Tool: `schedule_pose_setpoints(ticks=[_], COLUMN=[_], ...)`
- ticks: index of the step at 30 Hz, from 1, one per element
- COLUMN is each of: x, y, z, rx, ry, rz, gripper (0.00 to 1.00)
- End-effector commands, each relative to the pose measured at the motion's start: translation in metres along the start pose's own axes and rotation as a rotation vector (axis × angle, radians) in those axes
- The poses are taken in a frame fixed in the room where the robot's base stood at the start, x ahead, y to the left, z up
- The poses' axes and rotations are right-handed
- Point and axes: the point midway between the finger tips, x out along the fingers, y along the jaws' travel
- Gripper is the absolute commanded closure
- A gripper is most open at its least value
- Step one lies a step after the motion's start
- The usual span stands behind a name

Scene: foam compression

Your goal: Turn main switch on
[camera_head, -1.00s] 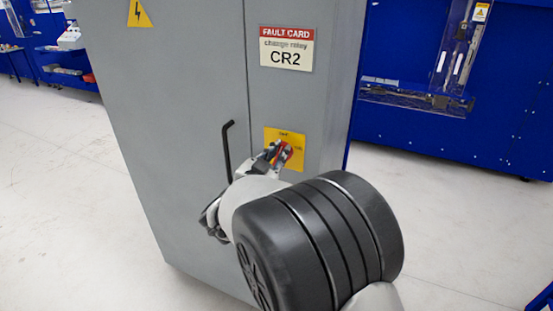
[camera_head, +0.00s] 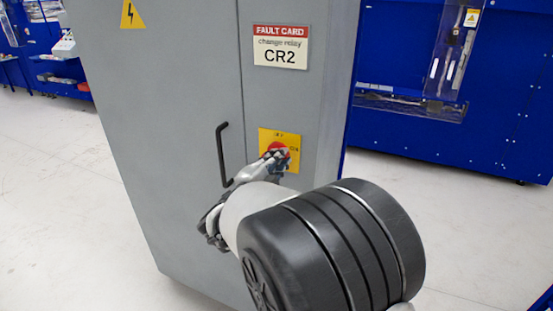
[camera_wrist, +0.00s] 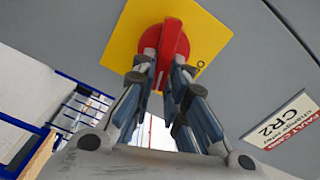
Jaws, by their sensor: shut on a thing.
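The main switch is a red rotary knob (camera_head: 277,149) on a yellow plate (camera_head: 292,137) on the front of the grey cabinet (camera_head: 180,140). In the wrist view the red knob (camera_wrist: 173,45) stands out from the yellow plate (camera_wrist: 128,40). My gripper (camera_wrist: 168,75) has one finger on each side of the knob's handle and is shut on it. My gripper (camera_head: 270,162) also shows in the head view, where it covers the lower part of the knob. The plate's lettering is too small or partly hidden to read fully.
A black bar handle (camera_head: 222,155) sticks out of the cabinet door left of the switch. A fault card reading CR2 (camera_head: 282,46) is above the switch. Blue workstations (camera_head: 430,140) stand behind to the right, with open floor (camera_head: 70,190) on the left.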

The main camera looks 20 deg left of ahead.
Motion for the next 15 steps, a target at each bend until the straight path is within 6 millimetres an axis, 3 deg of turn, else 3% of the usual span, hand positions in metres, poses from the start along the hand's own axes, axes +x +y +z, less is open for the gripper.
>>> schedule_pose_setpoints(ticks=[15], x=[0.0], y=[0.0061], z=[0.0011], rx=[0.301], ry=[0.0], rz=[0.001], gripper=[1.0])
